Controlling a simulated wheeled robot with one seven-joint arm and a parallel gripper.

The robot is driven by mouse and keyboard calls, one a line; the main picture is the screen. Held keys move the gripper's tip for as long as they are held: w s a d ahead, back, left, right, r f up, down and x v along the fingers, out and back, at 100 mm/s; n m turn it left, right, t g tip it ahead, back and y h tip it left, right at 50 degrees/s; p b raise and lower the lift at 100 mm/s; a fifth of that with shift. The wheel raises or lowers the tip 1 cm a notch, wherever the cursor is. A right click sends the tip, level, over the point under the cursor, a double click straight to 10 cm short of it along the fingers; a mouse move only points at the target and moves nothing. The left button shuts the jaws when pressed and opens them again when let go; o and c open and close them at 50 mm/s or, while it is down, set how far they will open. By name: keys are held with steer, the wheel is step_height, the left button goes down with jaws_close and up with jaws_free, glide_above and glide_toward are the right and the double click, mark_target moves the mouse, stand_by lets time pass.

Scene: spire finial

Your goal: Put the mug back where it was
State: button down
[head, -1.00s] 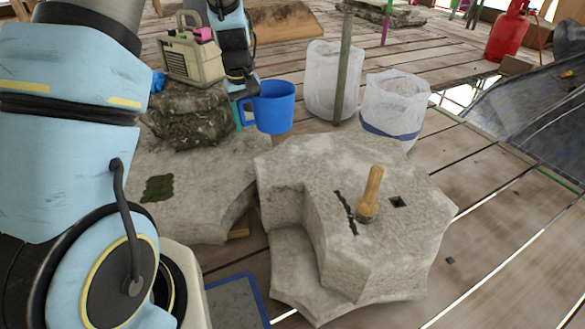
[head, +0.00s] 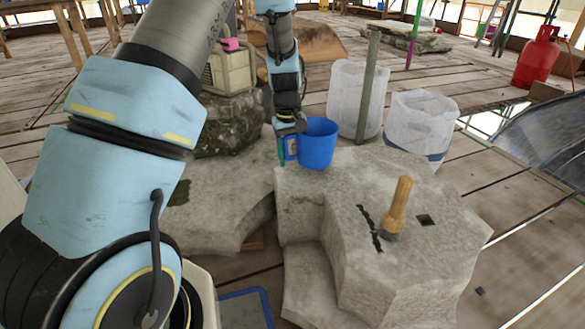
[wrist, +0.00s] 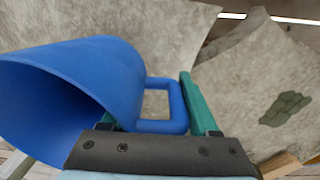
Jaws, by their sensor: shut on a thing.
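The blue mug (head: 318,146) hangs upright from my gripper in the head view, in front of the rear edge of the large carved stone (head: 310,190). I cannot tell whether its base touches the stone. My gripper (head: 286,150) is shut on the mug's handle, at the mug's left side. In the wrist view the mug (wrist: 75,90) fills the left, its open mouth facing left. Its square handle (wrist: 163,127) lies between the green fingers of my gripper (wrist: 152,112). The left finger is mostly hidden by the mug.
A wooden-handled tool (head: 397,205) stands upright on the carved stone. Two whitish containers (head: 357,98) (head: 420,122) and a post (head: 370,85) stand behind. A beige radio-like box (head: 222,70) sits on stacked rocks (head: 230,125). A flat stone slab (head: 225,205) is at left.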

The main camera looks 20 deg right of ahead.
mark_target(289, 136)
steer(key=shift+f+b, duration=0.5)
steer(key=shift+f, duration=1.1)
steer(key=shift+f, duration=0.1)
steer(key=shift+c, duration=0.7)
jaws_free()
steer(key=r+p, duration=0.1)
steer(key=r, duration=0.3)
steer(key=r+p, duration=0.2)
steer(key=r, duration=0.2)
steer(key=a+r+p, duration=0.1)
steer(key=r, duration=0.3)
steer(key=shift+r, duration=0.15)
steer(key=s+a+r, duration=0.2)
steer(key=s+a, duration=0.2)
steer(key=a, duration=0.5)
steer(key=s+a+r+t, duration=0.1)
steer(key=s+a+r, duration=0.1)
steer(key=s+a, duration=0.3)
steer(key=s+a+r+m, duration=0.1)
steer(key=s+a, duration=0.4)
steer(key=a, duration=0.8)
steer(key=shift+r+t+y, duration=0.3)
steer(key=shift+r, duration=0.1)
